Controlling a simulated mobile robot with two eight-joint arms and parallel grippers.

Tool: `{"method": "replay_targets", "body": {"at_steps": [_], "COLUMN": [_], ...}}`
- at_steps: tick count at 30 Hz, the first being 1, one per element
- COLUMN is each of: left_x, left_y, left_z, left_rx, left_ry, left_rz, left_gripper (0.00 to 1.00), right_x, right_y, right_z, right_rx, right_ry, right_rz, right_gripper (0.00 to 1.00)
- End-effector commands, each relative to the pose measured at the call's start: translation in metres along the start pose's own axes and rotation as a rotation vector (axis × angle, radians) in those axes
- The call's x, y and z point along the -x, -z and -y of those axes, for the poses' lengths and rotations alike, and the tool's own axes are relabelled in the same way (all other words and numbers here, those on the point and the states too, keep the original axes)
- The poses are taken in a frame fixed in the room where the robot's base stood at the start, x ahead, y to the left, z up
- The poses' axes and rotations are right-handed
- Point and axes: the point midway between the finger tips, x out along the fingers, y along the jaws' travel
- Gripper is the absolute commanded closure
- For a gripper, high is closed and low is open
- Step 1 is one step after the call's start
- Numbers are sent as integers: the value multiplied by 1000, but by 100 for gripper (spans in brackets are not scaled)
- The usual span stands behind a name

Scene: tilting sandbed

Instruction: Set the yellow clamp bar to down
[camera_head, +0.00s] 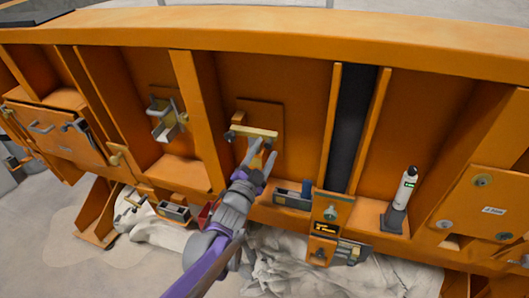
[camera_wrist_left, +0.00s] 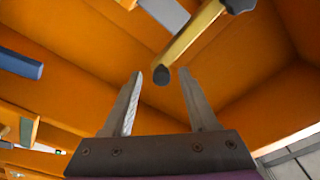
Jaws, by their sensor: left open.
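The yellow clamp bar (camera_head: 253,132) is a pale yellow bar with dark ends. It lies roughly level across a square orange plate (camera_head: 268,115) on the orange wall. In the left wrist view the yellow bar (camera_wrist_left: 196,38) runs slantwise, with one black end just beyond and between my fingertips. My left gripper (camera_head: 262,148) is open, right below the bar in the head view. Its two fingers also show spread apart in the left wrist view (camera_wrist_left: 161,72), with nothing held between them. I cannot tell whether a finger touches the bar. My right gripper is not in view.
Upright orange ribs (camera_head: 194,100) stand on both sides of the bar's bay. A grey bracket (camera_head: 165,118) is to the left. A dark vertical strip (camera_head: 352,125) and a white cylinder (camera_head: 405,188) are to the right. A small dark tray (camera_head: 292,196) sits low beside my gripper.

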Motion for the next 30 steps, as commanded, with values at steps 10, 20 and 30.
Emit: {"method": "replay_targets", "body": {"at_steps": [10, 20, 30], "left_x": [65, 103, 105], "left_y": [-1, 0, 0], "left_z": [0, 0, 0], "left_rx": [-1, -1, 0], "left_ry": [1, 0, 0], "left_rz": [1, 1, 0], "left_gripper": [41, 41, 41], "right_x": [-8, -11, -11], "right_y": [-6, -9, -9], "right_z": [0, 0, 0], "right_rx": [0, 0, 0], "right_ry": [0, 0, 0], "right_rz": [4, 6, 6], "right_gripper": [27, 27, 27]}}
